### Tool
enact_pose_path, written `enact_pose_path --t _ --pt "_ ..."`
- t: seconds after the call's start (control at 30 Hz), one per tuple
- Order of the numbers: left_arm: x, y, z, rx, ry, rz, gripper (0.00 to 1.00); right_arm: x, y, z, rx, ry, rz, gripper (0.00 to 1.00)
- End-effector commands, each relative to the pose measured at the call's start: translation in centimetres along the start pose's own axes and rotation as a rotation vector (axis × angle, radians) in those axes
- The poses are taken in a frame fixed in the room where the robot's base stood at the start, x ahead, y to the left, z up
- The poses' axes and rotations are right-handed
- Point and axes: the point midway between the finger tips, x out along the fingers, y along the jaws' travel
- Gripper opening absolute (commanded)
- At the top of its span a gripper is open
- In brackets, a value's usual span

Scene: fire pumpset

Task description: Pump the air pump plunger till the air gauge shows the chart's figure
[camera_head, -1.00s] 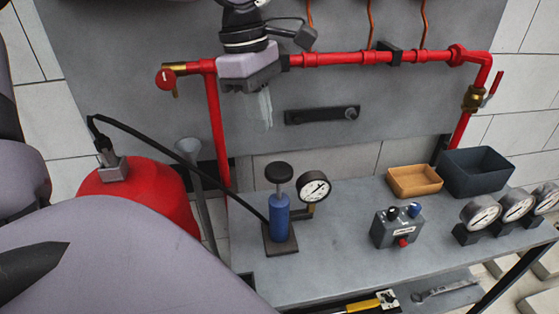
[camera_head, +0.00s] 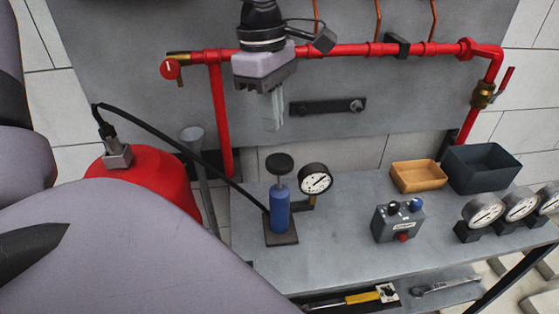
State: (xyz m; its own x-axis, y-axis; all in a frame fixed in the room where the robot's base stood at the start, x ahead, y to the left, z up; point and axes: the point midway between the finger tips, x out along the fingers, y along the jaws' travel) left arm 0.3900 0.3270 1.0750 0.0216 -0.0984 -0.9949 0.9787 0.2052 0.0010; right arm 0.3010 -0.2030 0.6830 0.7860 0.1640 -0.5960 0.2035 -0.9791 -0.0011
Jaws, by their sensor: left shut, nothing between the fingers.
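The air pump (camera_head: 279,212) is a blue cylinder on a dark square base near the left end of the bench. Its plunger (camera_head: 280,164) has a round black knob, standing up with a short length of rod showing. The air gauge (camera_head: 315,179), a white dial with a black rim, stands just right of the pump; its figures are too small to read. My left gripper (camera_head: 274,114) is shut and empty, fingers pointing down, above the plunger knob in the picture and apart from it. My right gripper is not in view. I cannot make out a chart.
A red tank (camera_head: 150,182) with a black hose stands at left. Red pipe (camera_head: 345,50) crosses the grey panel behind. A switch box (camera_head: 397,222), orange tray (camera_head: 418,176), dark bin (camera_head: 482,168) and several gauges stand right. The bench front is clear.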

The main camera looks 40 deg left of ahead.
Motion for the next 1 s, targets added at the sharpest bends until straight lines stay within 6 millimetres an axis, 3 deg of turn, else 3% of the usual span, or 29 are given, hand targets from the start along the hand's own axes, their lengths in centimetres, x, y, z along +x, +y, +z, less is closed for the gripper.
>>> enact_pose_path --t 0.23,0.43,1.0 --pt "3.5 0.0 -0.1 -0.001 0.001 -0.002 0.00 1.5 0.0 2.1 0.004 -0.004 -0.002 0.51" --pt "5.7 -0.1 -0.1 -0.001 0.002 -0.003 0.00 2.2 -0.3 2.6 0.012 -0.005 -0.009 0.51" --pt "6.8 -0.1 -0.1 -0.001 0.000 -0.002 0.00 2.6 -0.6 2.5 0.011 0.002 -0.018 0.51"
